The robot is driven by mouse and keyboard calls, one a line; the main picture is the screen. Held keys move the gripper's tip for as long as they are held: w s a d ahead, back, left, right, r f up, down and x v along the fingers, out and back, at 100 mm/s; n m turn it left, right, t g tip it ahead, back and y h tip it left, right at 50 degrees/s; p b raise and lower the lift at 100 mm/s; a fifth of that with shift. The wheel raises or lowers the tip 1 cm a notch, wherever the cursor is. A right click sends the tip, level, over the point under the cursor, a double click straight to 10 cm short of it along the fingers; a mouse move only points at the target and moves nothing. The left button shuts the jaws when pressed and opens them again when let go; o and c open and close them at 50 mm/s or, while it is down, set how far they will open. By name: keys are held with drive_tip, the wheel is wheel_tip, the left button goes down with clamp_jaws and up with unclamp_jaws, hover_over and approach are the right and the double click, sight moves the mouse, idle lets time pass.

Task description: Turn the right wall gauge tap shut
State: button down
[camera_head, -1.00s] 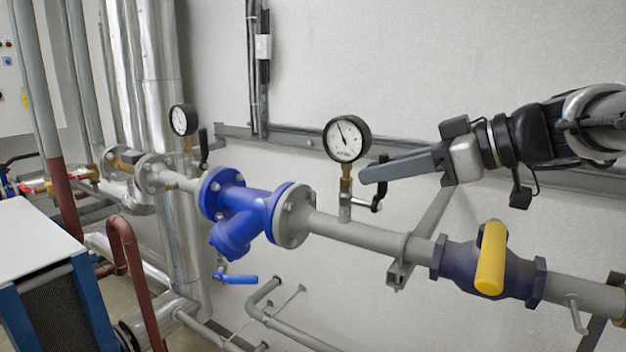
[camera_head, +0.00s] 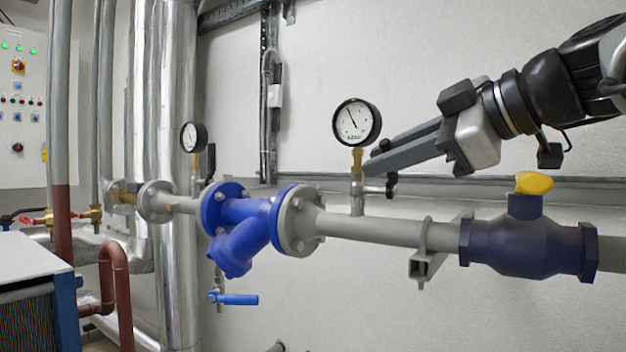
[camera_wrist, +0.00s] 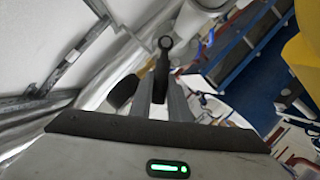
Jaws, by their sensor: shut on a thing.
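The right wall gauge (camera_head: 357,122) is a round white dial with a black rim, on a brass and steel stem above the grey pipe. Its tap (camera_head: 375,189) is on the stem below the dial, with a short side spindle and a black end. My gripper (camera_head: 374,168) reaches in from the right, its fingertips just above the spindle. In the wrist view the black tap handle (camera_wrist: 162,62), with a ring at its end, lies between the two fingers (camera_wrist: 161,104), which are shut on it. In the head view the fingers hide most of the handle.
A blue strainer (camera_head: 240,225) and flange are left of the gauge. A dark blue valve with a yellow handle (camera_head: 534,183) is on the pipe at right, below my arm. A second gauge (camera_head: 193,137) stands further left.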

idle(0.3)
drive_tip(key=c, duration=1.7)
unclamp_jaws()
drive_tip(key=shift+o, duration=0.2)
drive_tip(key=shift+p+v, duration=1.25)
drive_tip(key=shift+v, duration=7.5)
drive_tip(key=shift+s+f, duration=0.1)
drive_tip(key=shift+f, duration=0.05)
